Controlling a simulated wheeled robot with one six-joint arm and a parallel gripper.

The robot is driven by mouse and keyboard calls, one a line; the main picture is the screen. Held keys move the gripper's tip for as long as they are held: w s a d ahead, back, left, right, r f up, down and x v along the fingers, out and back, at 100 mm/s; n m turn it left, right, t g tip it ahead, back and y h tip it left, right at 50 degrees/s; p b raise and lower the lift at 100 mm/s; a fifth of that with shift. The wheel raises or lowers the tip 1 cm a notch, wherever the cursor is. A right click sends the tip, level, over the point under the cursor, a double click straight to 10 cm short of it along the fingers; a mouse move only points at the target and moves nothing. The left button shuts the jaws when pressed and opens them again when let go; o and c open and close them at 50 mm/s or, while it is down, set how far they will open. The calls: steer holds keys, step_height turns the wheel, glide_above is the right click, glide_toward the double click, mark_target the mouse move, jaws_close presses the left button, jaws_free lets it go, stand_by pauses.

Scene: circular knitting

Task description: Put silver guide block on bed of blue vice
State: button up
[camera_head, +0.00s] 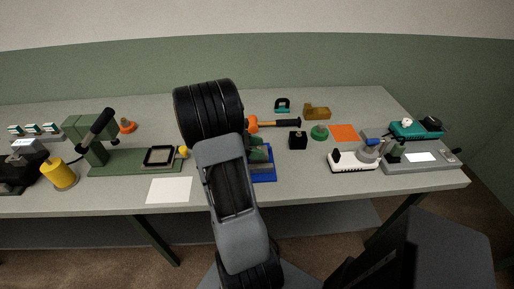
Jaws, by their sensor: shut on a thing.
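My arm (226,185) rises through the middle of the view and covers the centre of the table. My gripper is hidden behind it, and I cannot see its fingers. A blue vice (265,177) shows only in part at the right edge of my arm, and its bed is mostly hidden. A dark green part (258,151) shows just above the blue, also partly covered. I cannot make out the silver guide block anywhere in this view.
An orange-headed hammer (272,124), a black block (298,141), a green round piece (319,132) and an orange sheet (343,132) lie right of my arm. A green press (110,145) stands left. A white sheet (169,190) lies near the front edge.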

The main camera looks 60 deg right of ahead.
steer(key=shift+f, duration=0.1)
steer(key=o, duration=1.1)
steer(key=shift+r, duration=0.25)
steer(key=v, duration=1.2)
steer(key=s+a+m+t+y, duration=0.1)
steer(key=a+m+t+y, duration=0.1)
steer(key=a+t, duration=0.3)
steer(key=s+a+m+t+y, duration=0.1)
steer(key=a+m+t+y, duration=0.1)
steer(key=a, duration=1.1)
steer(key=s+a+r+m+t+y, duration=0.1)
steer(key=a+m+t+y, duration=0.2)
steer(key=a+t, duration=0.4)
steer(key=shift+a+r+t+y, duration=0.1)
steer(key=shift+a+t+y, duration=0.3)
steer(key=shift+a, duration=0.8)
